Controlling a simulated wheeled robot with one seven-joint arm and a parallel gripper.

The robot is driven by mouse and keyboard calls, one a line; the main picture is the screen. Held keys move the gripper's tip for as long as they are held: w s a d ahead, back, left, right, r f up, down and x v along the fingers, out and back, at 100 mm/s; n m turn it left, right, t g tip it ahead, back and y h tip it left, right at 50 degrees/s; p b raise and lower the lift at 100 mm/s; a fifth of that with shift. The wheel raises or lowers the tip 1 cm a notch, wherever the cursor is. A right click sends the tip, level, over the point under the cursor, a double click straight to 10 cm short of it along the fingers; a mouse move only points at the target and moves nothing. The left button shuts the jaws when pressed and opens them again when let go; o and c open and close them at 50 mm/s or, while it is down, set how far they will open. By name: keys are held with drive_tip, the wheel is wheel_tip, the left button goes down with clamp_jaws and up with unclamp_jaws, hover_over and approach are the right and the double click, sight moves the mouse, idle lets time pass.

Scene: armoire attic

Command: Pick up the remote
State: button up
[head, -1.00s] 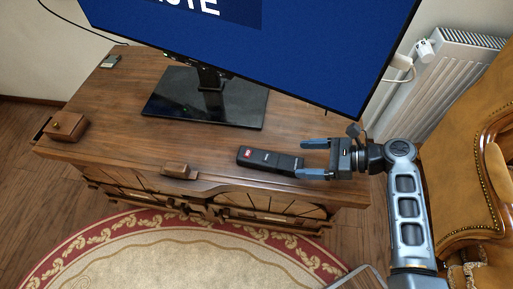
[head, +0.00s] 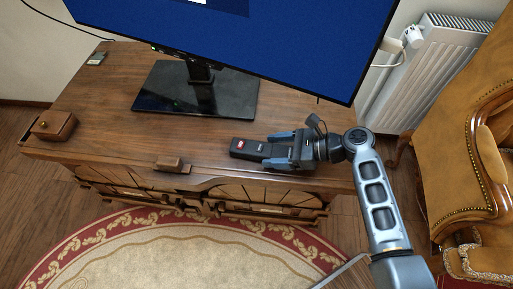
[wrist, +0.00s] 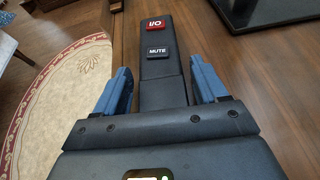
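The black remote (head: 246,147) lies on the wooden cabinet top, near its front edge. It has a red I/O button and a MUTE button, which show clearly on the remote in the wrist view (wrist: 159,65). My gripper (head: 272,149) is low over the cabinet top, at the remote's right end in the head view. Its two blue fingers (wrist: 162,82) are open, one on each side of the remote, with a gap visible on both sides. The near end of the remote is hidden by the gripper body.
The TV stand base (head: 196,92) sits behind the remote, with the large screen (head: 250,40) overhanging. A small wooden block (head: 171,164) is at the front edge and a wooden box (head: 54,126) at the left. The armchair (head: 462,150) stands to the right.

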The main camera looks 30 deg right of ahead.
drive_tip(key=c, duration=0.9)
